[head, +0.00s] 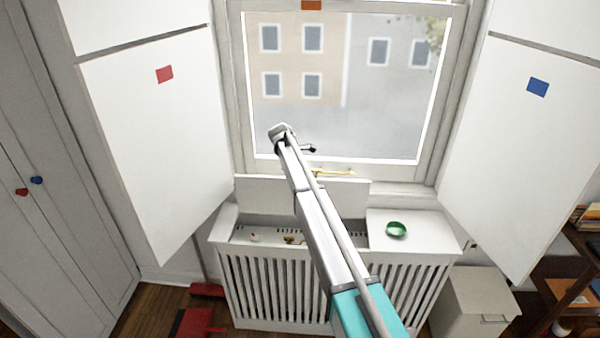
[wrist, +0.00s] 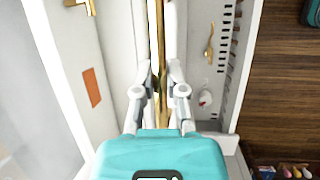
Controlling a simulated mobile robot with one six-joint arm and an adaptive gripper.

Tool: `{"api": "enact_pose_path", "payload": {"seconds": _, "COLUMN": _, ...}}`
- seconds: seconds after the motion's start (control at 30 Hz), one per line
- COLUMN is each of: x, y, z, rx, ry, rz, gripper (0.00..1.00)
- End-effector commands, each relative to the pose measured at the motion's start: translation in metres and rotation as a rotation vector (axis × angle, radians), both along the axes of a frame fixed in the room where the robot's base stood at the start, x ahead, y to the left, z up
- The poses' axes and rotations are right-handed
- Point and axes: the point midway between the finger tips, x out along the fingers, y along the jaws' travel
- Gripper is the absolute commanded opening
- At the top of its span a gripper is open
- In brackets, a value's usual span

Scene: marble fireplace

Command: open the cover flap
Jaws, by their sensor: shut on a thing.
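The white cover flap (head: 262,190) stands raised, roughly upright, along the back of the slatted radiator cover (head: 240,268), below the window. My arm crosses in front of its middle and hides part of it. In the wrist view a long brass strip (wrist: 160,40), apparently the flap's edge, runs between my fingers. My gripper (wrist: 160,85) is shut on this edge. In the head view the fingers are mostly hidden by my arm. The opening under the flap shows a brass valve (wrist: 209,45) and a white knob (wrist: 206,98).
A green dish (head: 396,230) sits on the fixed right part of the cover top. Large white shutter panels (head: 155,140) stand open on both sides of the window. A gold window handle (head: 335,172) is just behind the flap. A grey bin (head: 478,300) stands at right.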

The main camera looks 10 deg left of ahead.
Motion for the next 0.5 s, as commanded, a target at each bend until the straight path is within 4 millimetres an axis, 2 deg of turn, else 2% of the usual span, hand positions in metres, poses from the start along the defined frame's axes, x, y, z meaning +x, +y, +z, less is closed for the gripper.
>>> {"api": "enact_pose_path", "payload": {"seconds": 0.03, "x": -0.0001, "y": 0.0047, "z": -0.0003, "rx": 0.006, "ry": -0.001, "rz": 0.005, "gripper": 0.00}}
{"api": "enact_pose_path", "payload": {"seconds": 0.2, "x": -0.0002, "y": 0.0040, "z": -0.0002, "rx": 0.006, "ry": -0.001, "rz": 0.004, "gripper": 0.00}}
{"api": "enact_pose_path", "payload": {"seconds": 0.23, "x": -0.0001, "y": 0.0040, "z": -0.0002, "rx": 0.006, "ry": -0.001, "rz": 0.004, "gripper": 0.19}}
{"api": "enact_pose_path", "payload": {"seconds": 0.4, "x": -0.0001, "y": 0.0017, "z": -0.0001, "rx": 0.003, "ry": 0.000, "rz": 0.002, "gripper": 0.51}}
{"api": "enact_pose_path", "payload": {"seconds": 0.5, "x": 0.0001, "y": 0.0005, "z": -0.0001, "rx": 0.002, "ry": 0.000, "rz": 0.000, "gripper": 0.51}}
